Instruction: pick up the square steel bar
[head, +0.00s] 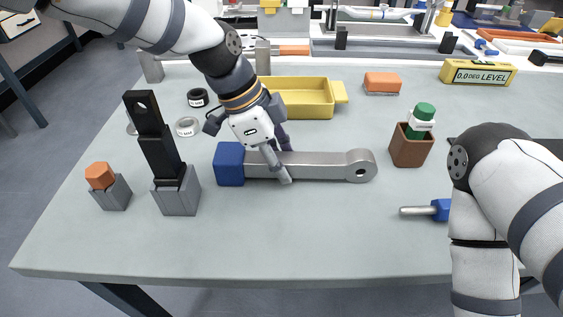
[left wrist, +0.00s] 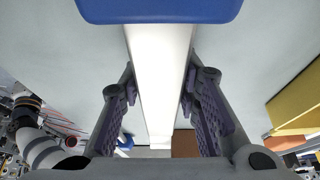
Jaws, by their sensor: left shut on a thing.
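The square steel bar (head: 320,166) lies on the grey table, running left to right in the head view. It has a blue block (head: 229,164) at its left end and a rounded eye with a hole at its right end. My left gripper (head: 279,165) reaches down over the bar and is shut on it, close to the blue block. In the left wrist view the pale bar (left wrist: 160,65) runs between the two fingers (left wrist: 160,92), with the blue block at the top edge. My right arm shows at the right, but its gripper is out of view.
A black upright piece in a grey block (head: 177,195) and an orange hexagonal piece (head: 99,175) stand left. A yellow tray (head: 300,97) lies behind. A brown cup (head: 408,150) with a green-capped bottle stands just right of the eye. The front table area is clear.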

